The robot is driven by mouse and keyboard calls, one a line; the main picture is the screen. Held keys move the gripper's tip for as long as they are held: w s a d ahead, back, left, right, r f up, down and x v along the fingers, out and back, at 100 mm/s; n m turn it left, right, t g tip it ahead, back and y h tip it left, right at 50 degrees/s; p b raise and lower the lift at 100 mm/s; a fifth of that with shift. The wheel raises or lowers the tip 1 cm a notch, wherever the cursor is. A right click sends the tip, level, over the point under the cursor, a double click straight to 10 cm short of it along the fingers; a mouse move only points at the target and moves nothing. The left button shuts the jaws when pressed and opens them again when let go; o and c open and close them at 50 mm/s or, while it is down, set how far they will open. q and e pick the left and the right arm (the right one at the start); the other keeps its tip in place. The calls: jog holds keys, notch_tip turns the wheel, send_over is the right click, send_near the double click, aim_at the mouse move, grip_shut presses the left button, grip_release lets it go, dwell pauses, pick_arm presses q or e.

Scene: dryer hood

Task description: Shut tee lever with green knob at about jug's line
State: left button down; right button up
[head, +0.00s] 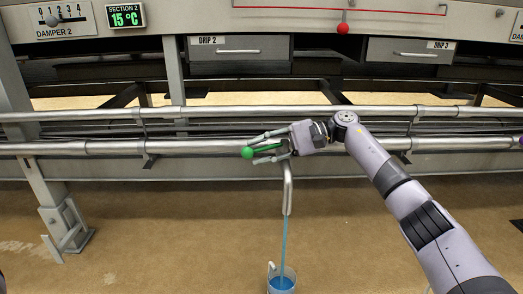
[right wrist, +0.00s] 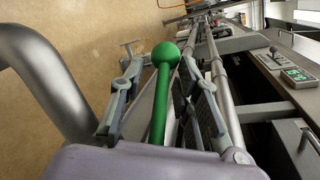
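The tee's lever with its green knob (head: 247,152) points left from the lower pipe, roughly level. My right gripper (head: 256,146) is around the lever, one finger on each side. In the right wrist view the green knob (right wrist: 166,55) and stem lie between the two spread fingers (right wrist: 163,75), with gaps to both. The grey spout (head: 288,190) hangs below the tee, and a blue stream (head: 284,238) runs from it into the jug (head: 271,273). Blue liquid shows in the jug; its line cannot be made out. My left gripper is out of view.
Two long horizontal pipes (head: 100,147) run across behind the lever. Above are the drawers DRIP 2 (head: 238,52) and DRIP 3 (head: 410,52), a red ball handle (head: 343,28) and a 15 °C display (head: 125,16). The brown floor around the jug is clear.

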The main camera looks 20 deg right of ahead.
jog(key=shift+d, duration=0.15)
jog(key=shift+d+r, duration=0.15)
jog(key=shift+d, duration=0.15)
jog(key=v, duration=1.1)
